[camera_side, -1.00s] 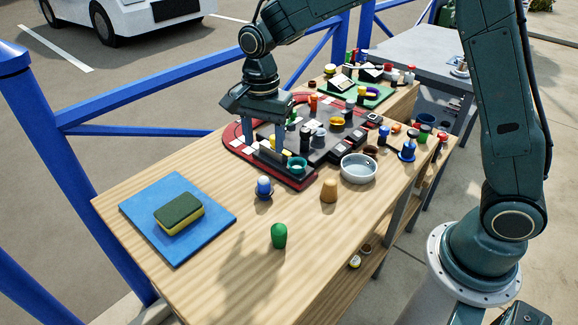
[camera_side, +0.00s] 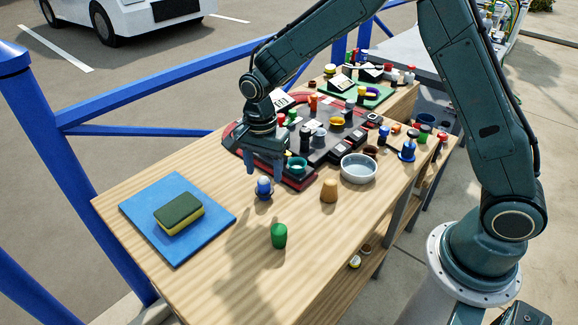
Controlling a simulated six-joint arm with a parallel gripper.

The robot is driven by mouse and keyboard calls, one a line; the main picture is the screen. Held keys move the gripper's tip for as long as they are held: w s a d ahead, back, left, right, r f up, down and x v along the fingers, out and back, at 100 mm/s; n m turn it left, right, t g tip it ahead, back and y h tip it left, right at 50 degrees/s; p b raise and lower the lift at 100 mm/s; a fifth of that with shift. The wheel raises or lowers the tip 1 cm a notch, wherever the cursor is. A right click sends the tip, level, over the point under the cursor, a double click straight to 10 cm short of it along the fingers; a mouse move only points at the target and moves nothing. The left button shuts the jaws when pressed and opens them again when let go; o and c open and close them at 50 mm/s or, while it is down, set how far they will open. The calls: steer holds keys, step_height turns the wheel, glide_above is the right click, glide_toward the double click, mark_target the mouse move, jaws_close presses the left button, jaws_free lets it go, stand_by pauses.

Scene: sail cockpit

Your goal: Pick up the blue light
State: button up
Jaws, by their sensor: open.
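Another blue piece (camera_side: 408,149) stands on a round blue base farther right.
A green peg (camera_side: 279,236) and a tan peg (camera_side: 329,191) stand nearby. A red and black board (camera_side: 318,150) with several small pieces lies behind. A sponge (camera_side: 180,213) rests on a blue mat (camera_side: 148,207). The wooden front left is clear.

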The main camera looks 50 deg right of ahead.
mark_target(263, 181)
steer(key=shift+f, duration=0.5)
steer(key=shift+f, duration=0.15)
steer(key=shift+a+f, duration=0.1)
steer(key=shift+f, duration=2.35)
steer(key=c, duration=0.7)
